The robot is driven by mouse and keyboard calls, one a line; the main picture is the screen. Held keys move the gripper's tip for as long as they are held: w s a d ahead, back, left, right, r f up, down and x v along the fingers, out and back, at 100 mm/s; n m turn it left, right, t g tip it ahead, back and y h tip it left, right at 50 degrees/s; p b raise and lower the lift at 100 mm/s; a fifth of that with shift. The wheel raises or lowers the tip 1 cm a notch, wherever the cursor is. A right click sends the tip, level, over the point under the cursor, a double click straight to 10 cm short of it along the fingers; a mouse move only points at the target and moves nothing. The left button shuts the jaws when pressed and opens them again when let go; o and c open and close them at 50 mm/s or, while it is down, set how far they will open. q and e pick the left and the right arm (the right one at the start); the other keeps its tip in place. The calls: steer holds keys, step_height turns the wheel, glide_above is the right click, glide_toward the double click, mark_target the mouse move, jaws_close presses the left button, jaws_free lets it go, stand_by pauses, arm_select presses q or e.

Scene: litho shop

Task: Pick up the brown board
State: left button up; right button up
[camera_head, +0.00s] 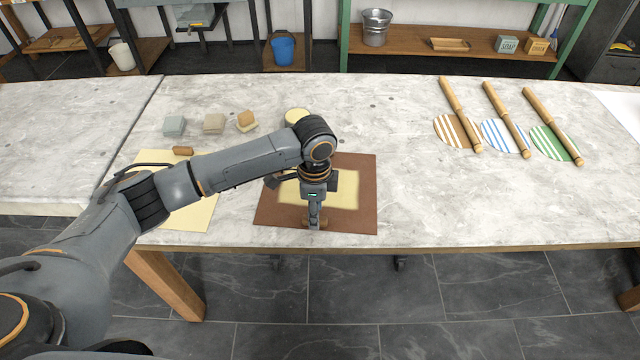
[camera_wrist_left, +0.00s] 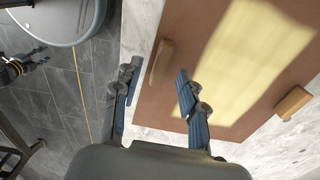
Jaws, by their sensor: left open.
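The brown board (camera_head: 355,215) lies flat on the grey stone-topped table near its front edge. A pale yellow rectangle (camera_head: 345,190) covers its middle. My left gripper (camera_head: 313,222) points down over the board's front edge. In the left wrist view, its two fingers (camera_wrist_left: 158,82) are apart and empty. A small wooden grip (camera_wrist_left: 160,62) on the front edge of the brown board (camera_wrist_left: 180,30) shows in the gap between them. A second wooden grip (camera_wrist_left: 293,102) shows at the opposite edge. My forearm hides part of the board in the head view.
A cream sheet (camera_head: 190,215) lies left of the board. Small blocks (camera_head: 174,126) stand behind it, and a wooden piece (camera_head: 182,150) lies at its back. Three rolling-pin-like sticks (camera_head: 505,118) lie on striped round pieces at the right. The table between is clear.

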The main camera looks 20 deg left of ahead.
arm_select(q)
steer(key=shift+f, duration=1.3)
steer(key=shift+a, duration=0.1)
jaws_close()
steer(key=shift+r, duration=0.15)
